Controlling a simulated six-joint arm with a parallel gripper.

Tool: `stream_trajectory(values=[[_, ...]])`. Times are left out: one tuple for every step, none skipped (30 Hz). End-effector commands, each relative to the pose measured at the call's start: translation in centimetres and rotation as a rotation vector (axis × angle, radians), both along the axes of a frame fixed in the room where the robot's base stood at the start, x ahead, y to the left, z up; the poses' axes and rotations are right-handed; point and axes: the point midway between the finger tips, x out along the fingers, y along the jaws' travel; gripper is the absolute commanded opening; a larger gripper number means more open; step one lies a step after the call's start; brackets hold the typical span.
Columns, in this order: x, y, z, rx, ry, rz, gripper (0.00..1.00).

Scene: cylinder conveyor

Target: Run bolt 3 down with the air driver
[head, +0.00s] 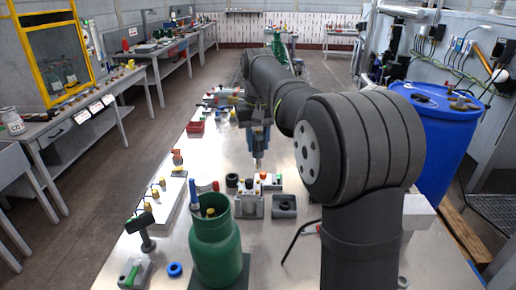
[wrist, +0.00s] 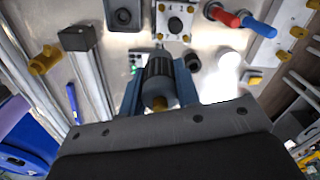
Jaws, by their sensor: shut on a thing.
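My gripper (head: 259,146) has blue fingers and points down over the metal table. In the wrist view the gripper (wrist: 160,92) is shut on a dark cylinder with a brass-coloured end, apparently the air driver (wrist: 158,75). Its slim tip shows below the fingers in the head view (head: 258,164). A light grey block (head: 250,205), likely the bolt fixture, stands nearer the head camera. In the wrist view this block (wrist: 174,22) has a dark centre, several yellowish bolt heads at its corners and a readable 4. I cannot tell which is bolt 3. The driver looks apart from the block.
A green vessel (head: 217,245) stands at the front. A white board (head: 172,205) with yellow knobs lies left of the block. A dark square block (head: 284,207) sits right of the fixture. A blue drum (head: 443,145) stands beyond the table's right edge.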

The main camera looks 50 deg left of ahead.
Motion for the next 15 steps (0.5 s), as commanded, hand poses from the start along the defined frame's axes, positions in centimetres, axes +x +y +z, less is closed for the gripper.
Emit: stream_trajectory(values=[[0.01,0.02,0.32,0.002,-0.001,0.000,0.02],[0.01,0.02,0.42,0.002,-0.001,0.000,0.02],[0.01,0.02,0.50,0.002,-0.001,0.000,0.02],[0.01,0.02,0.54,0.002,-0.001,0.000,0.02],[0.00,0.01,0.55,0.002,-0.001,0.000,0.02],[0.00,0.01,0.56,0.002,-0.001,0.000,0.02],[0.00,0.01,0.55,0.002,-0.001,0.000,0.02],[0.00,0.01,0.55,0.002,-0.001,0.000,0.02],[0.00,0.01,0.55,0.002,-0.001,0.000,0.02],[0.00,0.01,0.55,0.002,-0.001,0.000,0.02],[0.00,0.01,0.55,0.002,-0.001,0.000,0.02],[-0.07,0.09,0.55,0.002,-0.001,0.000,0.02],[-0.19,0.22,0.55,0.002,-0.001,0.001,0.02],[-0.39,0.42,0.55,0.002,-0.001,0.001,0.02],[-0.78,0.81,0.56,0.002,-0.001,0.003,0.02]])
